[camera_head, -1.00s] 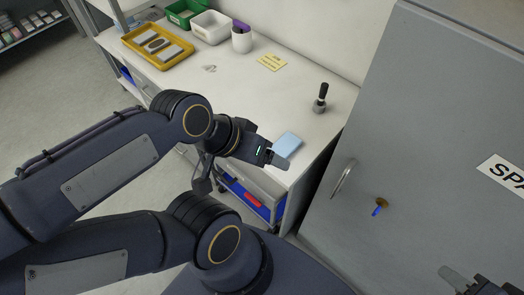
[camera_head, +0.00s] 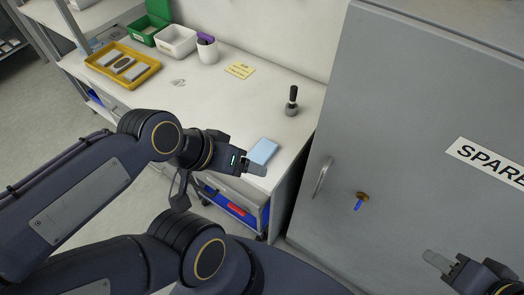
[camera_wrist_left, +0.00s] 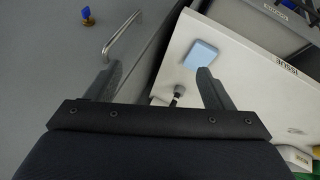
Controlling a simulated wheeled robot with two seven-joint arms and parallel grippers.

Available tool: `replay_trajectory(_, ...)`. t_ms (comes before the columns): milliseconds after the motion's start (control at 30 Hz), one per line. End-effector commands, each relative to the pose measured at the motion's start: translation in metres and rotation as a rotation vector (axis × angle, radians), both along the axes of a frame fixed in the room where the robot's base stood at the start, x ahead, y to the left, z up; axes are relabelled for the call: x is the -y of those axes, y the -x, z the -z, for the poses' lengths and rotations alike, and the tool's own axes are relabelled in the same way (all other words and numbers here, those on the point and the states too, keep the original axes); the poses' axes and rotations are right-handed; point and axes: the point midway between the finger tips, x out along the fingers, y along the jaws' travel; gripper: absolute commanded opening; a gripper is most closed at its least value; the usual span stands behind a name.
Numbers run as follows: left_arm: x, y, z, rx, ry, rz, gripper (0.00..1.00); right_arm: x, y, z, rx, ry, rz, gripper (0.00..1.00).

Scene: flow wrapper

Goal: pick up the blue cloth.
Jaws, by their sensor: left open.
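The blue cloth (camera_head: 263,152), a light blue folded rectangle, lies near the front right corner of the white worktop. It also shows in the left wrist view (camera_wrist_left: 201,55), beyond the tip of the right-hand finger and outside the gap between the fingers. My left gripper (camera_head: 257,168) is at the worktop's front edge, just in front of the cloth. In the left wrist view the left gripper (camera_wrist_left: 160,84) is open, with nothing between its fingers. My right gripper (camera_head: 438,262) is at the lower right, in front of the grey cabinet; its finger opening cannot be made out.
The grey cabinet (camera_head: 400,120) with a handle (camera_head: 323,177) and key (camera_head: 361,199) stands right of the worktop (camera_head: 215,105). A dark-handled stamp (camera_head: 292,103) stands behind the cloth. A yellow tray (camera_head: 122,65), white bin (camera_head: 176,40) and cup (camera_head: 207,50) are farther back left.

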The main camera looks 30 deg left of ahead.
Motion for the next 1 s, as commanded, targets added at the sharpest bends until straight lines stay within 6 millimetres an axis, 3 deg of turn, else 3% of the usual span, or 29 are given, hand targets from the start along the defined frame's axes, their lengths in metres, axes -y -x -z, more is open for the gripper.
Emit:
replay_trajectory(167, 0.0, 0.0, 0.0, 0.0, 0.0, 0.0, 0.75, 0.0, 0.0, 0.0, 0.0, 0.0, 0.0, 0.36)
replay_trajectory(367, -0.006, -0.01, 0.01, -0.077, 0.023, -0.074, 1.0, 0.0, 0.0, 0.015, 0.0, 0.0, 0.0, 0.36)
replay_trajectory(467, -0.015, -0.03, 0.023, -0.203, 0.054, -0.221, 1.0, 0.0, 0.0, 0.038, 0.0, 0.0, 0.0, 0.36)
replay_trajectory(700, -0.036, -0.107, 0.069, -0.525, 0.075, -0.775, 1.0, 0.0, 0.0, 0.095, 0.0, 0.0, 0.0, 0.36)
replay_trajectory(833, -0.04, -0.144, 0.093, -0.606, 0.063, -1.05, 1.0, 0.0, 0.0, 0.115, 0.0, 0.0, 0.0, 0.36)
replay_trajectory(1000, -0.041, -0.169, 0.11, -0.639, 0.054, -1.26, 1.0, 0.0, 0.0, 0.125, 0.0, 0.0, 0.0, 0.36)
